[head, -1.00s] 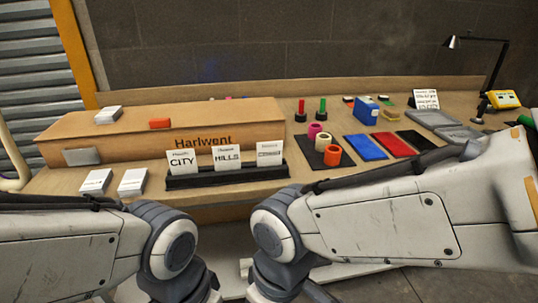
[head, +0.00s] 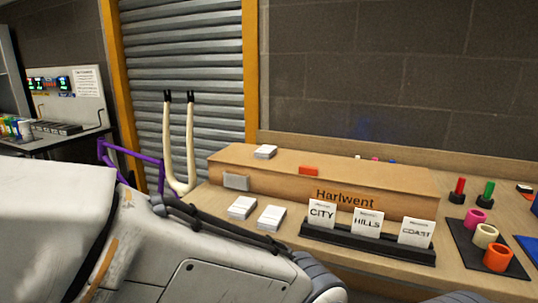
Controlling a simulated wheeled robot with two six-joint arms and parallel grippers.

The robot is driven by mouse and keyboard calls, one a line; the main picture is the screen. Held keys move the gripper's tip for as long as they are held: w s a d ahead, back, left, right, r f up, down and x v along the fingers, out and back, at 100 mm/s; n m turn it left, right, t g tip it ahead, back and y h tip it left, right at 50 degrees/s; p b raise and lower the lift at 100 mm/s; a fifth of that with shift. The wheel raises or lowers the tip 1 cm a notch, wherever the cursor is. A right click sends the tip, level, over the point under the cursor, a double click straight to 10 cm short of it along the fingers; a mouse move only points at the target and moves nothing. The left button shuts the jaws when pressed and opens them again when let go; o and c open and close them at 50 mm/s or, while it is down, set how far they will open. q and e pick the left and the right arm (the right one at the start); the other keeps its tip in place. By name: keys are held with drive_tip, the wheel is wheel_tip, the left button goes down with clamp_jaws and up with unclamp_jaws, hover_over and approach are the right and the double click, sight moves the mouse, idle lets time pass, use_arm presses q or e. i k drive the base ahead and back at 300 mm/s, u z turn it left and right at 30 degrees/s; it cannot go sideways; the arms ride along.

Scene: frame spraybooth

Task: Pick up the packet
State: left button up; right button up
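I cannot tell which thing is the packet. Two small white stacks, like packs of cards or paper, lie side by side on the bench, a left stack (head: 241,208) and a right stack (head: 271,217). Another white stack (head: 265,152) lies on top of the long wooden box (head: 390,205) marked "Harlwent". All three appear free, with no gripper by them. My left arm fills the lower left of the head view. Neither gripper is in view.
A black holder (head: 365,243) with cards reading CITY, HILLS and COAST stands before the box. Coloured rings sit on a dark mat (head: 462,238) at right. A cream fork (head: 179,187) and purple frame (head: 130,157) stand left of the bench.

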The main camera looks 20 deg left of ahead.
sight(267, 152)
drive_tip(key=u, duration=0.35)
drive_tip(key=k, duration=0.4)
drive_tip(key=u, duration=1.5)
drive_tip(key=i, duration=0.9)
drive_tip(key=z, duration=0.6)
drive_tip(key=i, duration=0.7)
drive_tip(key=z, duration=0.6)
